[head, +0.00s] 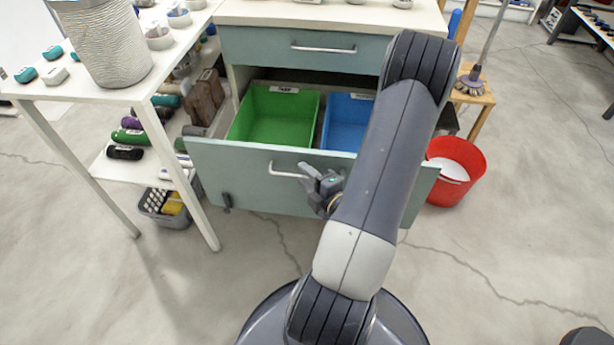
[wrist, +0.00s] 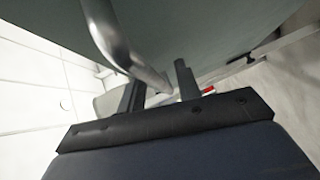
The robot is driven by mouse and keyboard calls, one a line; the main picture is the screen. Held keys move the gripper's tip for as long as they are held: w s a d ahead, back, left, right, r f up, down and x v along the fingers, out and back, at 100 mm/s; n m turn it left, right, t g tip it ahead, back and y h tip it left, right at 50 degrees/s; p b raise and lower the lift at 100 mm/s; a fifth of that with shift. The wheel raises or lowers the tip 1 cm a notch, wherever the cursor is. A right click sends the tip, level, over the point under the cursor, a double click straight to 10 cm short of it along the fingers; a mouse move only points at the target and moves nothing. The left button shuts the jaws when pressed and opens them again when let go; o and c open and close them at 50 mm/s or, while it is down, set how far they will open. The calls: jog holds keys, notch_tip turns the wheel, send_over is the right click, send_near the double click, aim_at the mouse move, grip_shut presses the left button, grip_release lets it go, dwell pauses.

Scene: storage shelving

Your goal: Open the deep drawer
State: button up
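The deep drawer (head: 240,168) is the lower drawer of a grey-green cabinet. It stands pulled well out, with a green bin (head: 278,118) and a blue bin (head: 345,122) showing inside. Its metal bar handle (head: 285,173) is on the front face. My gripper (head: 322,182) is at the handle, and my arm hides the handle's right part. In the wrist view the handle (wrist: 115,40) runs down toward my gripper (wrist: 160,88), with its lower part between the two fingers. The fingers are apart; whether they press on the bar cannot be told.
The shallow upper drawer (head: 300,50) above is shut. A white table (head: 105,92) with a ribbed pot stands at the left, close to the drawer. A red bucket (head: 460,170) stands on the floor at the right. The floor in front is clear.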

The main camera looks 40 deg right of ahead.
jog(key=s+r+p, duration=0.1)
jog(key=s+p, duration=0.1)
jog(key=s, duration=0.8)
jog(key=shift+s+a+r, duration=0.25)
jog(key=shift+s+a, duration=0.05)
jog(key=shift+a, duration=0.1)
dwell(0.8)
jog(key=shift+w+d+f+b, duration=0.15)
jog(key=shift+w+f+b, duration=0.15)
jog(key=shift+w, duration=1.45)
jog(key=shift+w+d+f+b, duration=0.1)
jog(key=shift+w+f+b, duration=0.2)
jog(key=shift+w, duration=1.45)
jog(key=shift+w+d+f+b, duration=0.15)
jog(key=shift+w+b, duration=0.25)
jog(key=shift+w, duration=1.35)
jog(key=shift+a, duration=0.15)
